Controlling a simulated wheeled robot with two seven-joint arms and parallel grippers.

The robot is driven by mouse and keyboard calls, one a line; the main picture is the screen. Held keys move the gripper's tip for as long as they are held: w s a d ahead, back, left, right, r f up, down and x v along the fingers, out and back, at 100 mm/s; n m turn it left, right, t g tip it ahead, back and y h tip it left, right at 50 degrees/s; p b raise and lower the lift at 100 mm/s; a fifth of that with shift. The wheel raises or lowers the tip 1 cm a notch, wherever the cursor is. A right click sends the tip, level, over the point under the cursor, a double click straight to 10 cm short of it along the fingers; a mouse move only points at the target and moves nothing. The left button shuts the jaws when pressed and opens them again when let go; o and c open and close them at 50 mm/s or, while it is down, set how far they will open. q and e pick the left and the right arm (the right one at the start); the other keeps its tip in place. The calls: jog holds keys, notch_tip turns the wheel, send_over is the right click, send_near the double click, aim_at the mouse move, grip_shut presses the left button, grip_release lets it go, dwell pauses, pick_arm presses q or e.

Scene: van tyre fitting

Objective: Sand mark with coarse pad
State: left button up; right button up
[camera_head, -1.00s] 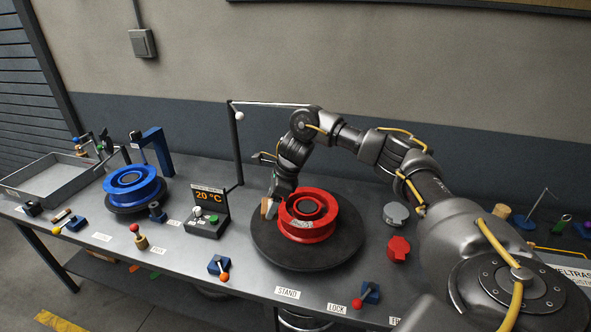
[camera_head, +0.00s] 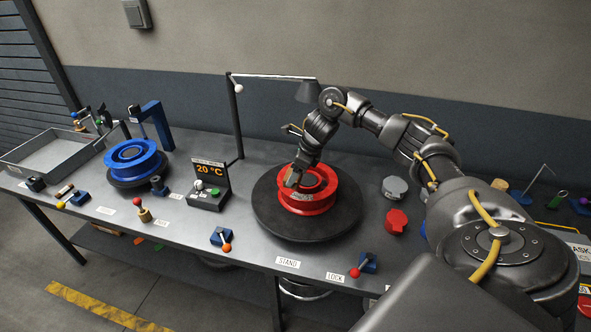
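A red wheel rim (camera_head: 308,203) lies flat on a round black turntable (camera_head: 270,215) at the middle of the bench. My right arm reaches in from the right, and its gripper (camera_head: 292,178) is over the left part of the rim. A small tan block, seemingly the coarse pad (camera_head: 291,180), is at the fingertips, which look closed on it. Whether the pad touches the rim cannot be told. The mark on the rim cannot be made out, as the gripper covers part of that area. My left gripper is out of view.
A thin post (camera_head: 237,120) with an overhead arm and lamp stands behind the turntable. A blue rim (camera_head: 134,156), a grey tray (camera_head: 30,172) and a 20 °C display box (camera_head: 209,186) are to the left. Red (camera_head: 396,221) and grey (camera_head: 395,187) pieces lie right of the turntable.

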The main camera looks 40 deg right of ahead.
jog(key=shift+f, duration=0.65)
